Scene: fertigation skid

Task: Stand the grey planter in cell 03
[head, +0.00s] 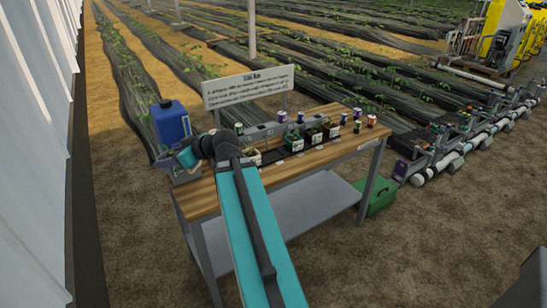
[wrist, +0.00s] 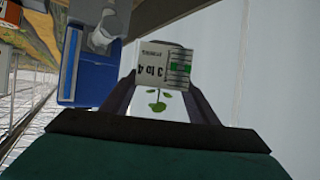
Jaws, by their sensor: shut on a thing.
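In the wrist view my gripper (wrist: 160,88) is shut on a small pale grey planter (wrist: 158,66). The planter has a printed label with a green band, and a small seedling shows at its top. In the head view my gripper (head: 167,158) is at the left end of the bench, in front of the blue jug; the planter is too small or hidden to make out there. A dark strip of cells (head: 274,156) runs along the bench to the right of my arm. Cell numbers are too small to read, so I cannot tell which is 03.
A blue jug (head: 171,121) stands close by, also seen in the wrist view (wrist: 90,72). Potted seedlings (head: 294,143) stand along the wooden bench (head: 335,152), with several small cans (head: 371,121) behind and right. A sign (head: 249,87) rises at the back.

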